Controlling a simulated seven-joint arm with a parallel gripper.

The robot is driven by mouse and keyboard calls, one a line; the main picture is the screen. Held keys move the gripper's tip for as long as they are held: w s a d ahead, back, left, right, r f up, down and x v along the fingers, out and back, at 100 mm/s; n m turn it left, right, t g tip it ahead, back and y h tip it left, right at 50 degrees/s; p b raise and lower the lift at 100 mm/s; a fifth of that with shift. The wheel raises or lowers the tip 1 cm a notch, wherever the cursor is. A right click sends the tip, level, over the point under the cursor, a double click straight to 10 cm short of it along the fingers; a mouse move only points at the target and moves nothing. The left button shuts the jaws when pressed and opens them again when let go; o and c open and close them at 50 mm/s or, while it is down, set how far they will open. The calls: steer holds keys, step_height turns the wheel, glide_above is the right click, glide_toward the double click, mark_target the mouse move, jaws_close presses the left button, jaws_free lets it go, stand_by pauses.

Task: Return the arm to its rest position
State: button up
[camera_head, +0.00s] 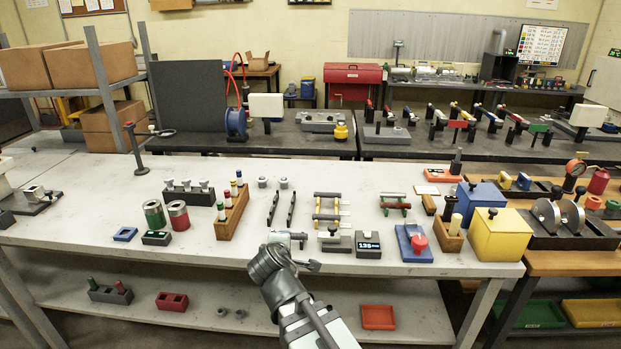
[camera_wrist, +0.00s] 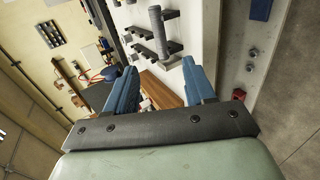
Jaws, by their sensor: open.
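My gripper (camera_head: 287,238) is above the front edge of the light grey bench (camera_head: 120,215), near its middle. In the wrist view my gripper (camera_wrist: 160,82) shows two blue fingers spread wide apart. Nothing is held between them. In the head view the fingers are small and partly hidden by my wrist. A small block with a display (camera_head: 367,244) stands just right of my gripper on the bench.
A blue tray with a red knob (camera_head: 414,243) and a yellow box (camera_head: 499,234) stand to the right. A wooden rack (camera_head: 231,212) and red and green cans (camera_head: 178,215) stand left. The bench's left front is mostly clear. A lower shelf (camera_head: 250,295) lies below.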

steer(key=s+d+f+m+g, duration=0.3)
steer(key=s+f+m+g, duration=0.15)
steer(key=f, duration=0.55)
steer(key=s+d+f+m+g, duration=0.3)
steer(key=s+f+m, duration=0.15)
steer(key=f, duration=0.65)
steer(key=s+d+f+m+g, duration=0.3)
steer(key=s+f+g, duration=0.15)
steer(key=f, duration=0.55)
steer(key=s+d+f+m+g, duration=0.3)
steer(key=s+d+f, duration=0.7)
steer(key=s, duration=0.3)
steer(key=s+d+f+m+g, duration=0.2)
steer(key=s+d+f+g, duration=0.1)
steer(key=s+d+f, duration=0.7)
steer(key=s+f, duration=0.2)
steer(key=s, duration=0.1)
steer(key=shift+f+m+g, duration=0.3)
steer(key=shift+m+g, duration=0.1)
